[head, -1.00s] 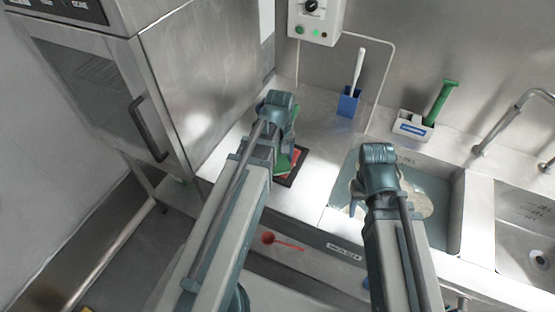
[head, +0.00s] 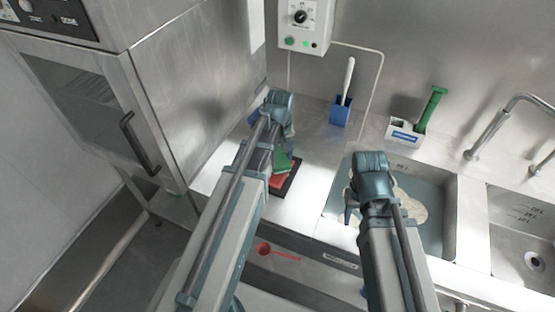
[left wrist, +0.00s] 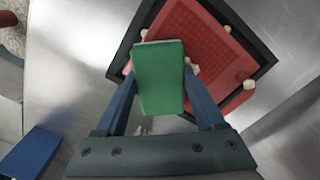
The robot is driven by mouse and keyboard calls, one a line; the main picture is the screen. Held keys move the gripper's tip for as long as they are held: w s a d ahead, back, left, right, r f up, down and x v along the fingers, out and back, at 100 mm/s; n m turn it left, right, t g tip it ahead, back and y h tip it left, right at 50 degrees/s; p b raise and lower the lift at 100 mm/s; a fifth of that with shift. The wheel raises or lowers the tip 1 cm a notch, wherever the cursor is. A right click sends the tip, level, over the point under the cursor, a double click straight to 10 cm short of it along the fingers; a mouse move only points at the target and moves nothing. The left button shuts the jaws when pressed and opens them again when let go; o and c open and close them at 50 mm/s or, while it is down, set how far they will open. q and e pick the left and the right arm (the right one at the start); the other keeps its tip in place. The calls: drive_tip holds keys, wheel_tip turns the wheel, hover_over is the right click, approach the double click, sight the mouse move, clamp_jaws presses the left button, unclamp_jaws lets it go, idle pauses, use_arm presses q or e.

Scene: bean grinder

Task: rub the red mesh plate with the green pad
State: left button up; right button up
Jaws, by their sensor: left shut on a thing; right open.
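The green pad (left wrist: 158,75) is between the blue fingers of my left gripper (left wrist: 160,82), which is shut on it. In the left wrist view the pad covers the near corner of the red mesh plate (left wrist: 200,40). Whether it touches the mesh I cannot tell. The plate lies in a black tray (left wrist: 262,48) on the steel counter. In the head view the pad (head: 282,160) and the plate (head: 283,182) show beside my left arm, which hides part of them. My right gripper (head: 352,212) is open above the sink's left edge, its fingers partly hidden.
A sink (head: 440,205) with a pale round thing (head: 407,205) in it is at right. A blue holder (head: 341,112) with a white handle and a white caddy (head: 404,132) with a green-handled tool stand behind. A steel cabinet (head: 185,90) bounds the left.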

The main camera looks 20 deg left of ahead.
use_arm(q)
drive_tip(key=shift+w, duration=0.7)
drive_tip(key=shift+r, duration=0.1)
wheel_tip(320, 180, up, 6)
drive_tip(key=p, duration=0.6)
wheel_tip(320, 180, up, 3)
drive_tip(key=p, duration=0.3)
idle(0.5)
